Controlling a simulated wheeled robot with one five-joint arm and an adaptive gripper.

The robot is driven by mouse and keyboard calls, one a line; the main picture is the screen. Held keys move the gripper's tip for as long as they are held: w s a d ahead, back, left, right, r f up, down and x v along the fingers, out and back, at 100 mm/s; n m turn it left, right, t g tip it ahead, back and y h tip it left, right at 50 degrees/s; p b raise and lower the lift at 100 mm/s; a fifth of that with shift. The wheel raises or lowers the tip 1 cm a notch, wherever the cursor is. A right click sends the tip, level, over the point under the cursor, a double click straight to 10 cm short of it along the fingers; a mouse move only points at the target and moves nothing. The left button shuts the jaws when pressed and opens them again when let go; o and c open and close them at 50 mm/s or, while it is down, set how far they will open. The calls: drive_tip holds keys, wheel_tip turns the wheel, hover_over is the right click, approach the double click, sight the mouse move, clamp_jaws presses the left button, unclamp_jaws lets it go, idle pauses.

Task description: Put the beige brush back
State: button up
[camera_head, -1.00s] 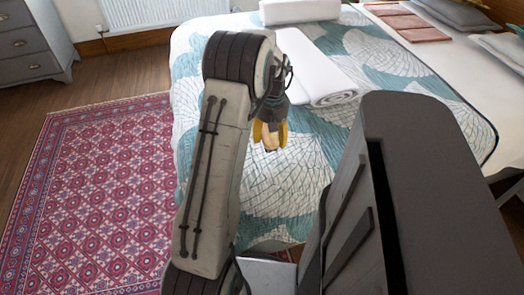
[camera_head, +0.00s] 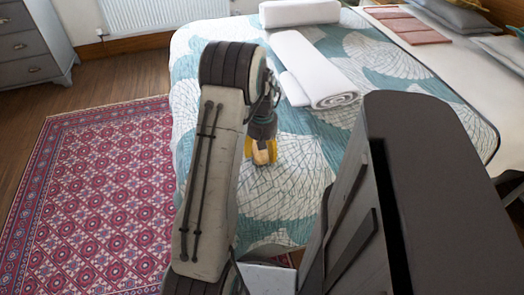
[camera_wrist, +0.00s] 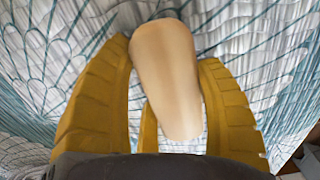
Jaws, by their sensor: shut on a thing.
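My gripper (camera_head: 262,152) has yellow fingers and hangs over the patterned bedspread in the head view. Whether the brush touches the bedspread I cannot tell. Its bristles are not visible.
The bed (camera_head: 290,175) has a teal and white bedspread. White rolled towels (camera_head: 315,70) and another white roll (camera_head: 299,12) lie on it, with reddish folded cloths (camera_head: 404,25) farther right. A red patterned rug (camera_head: 90,195) covers the floor to the left. A grey dresser (camera_head: 35,45) stands at the upper left.

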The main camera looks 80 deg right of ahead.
drive_tip(key=shift+f, duration=0.15)
drive_tip(key=o, duration=1.2)
wheel_tip(320, 180, up, 12)
drive_tip(key=shift+f+p, duration=0.25)
drive_tip(key=shift+p, duration=0.9)
drive_tip(key=shift+r, duration=0.45)
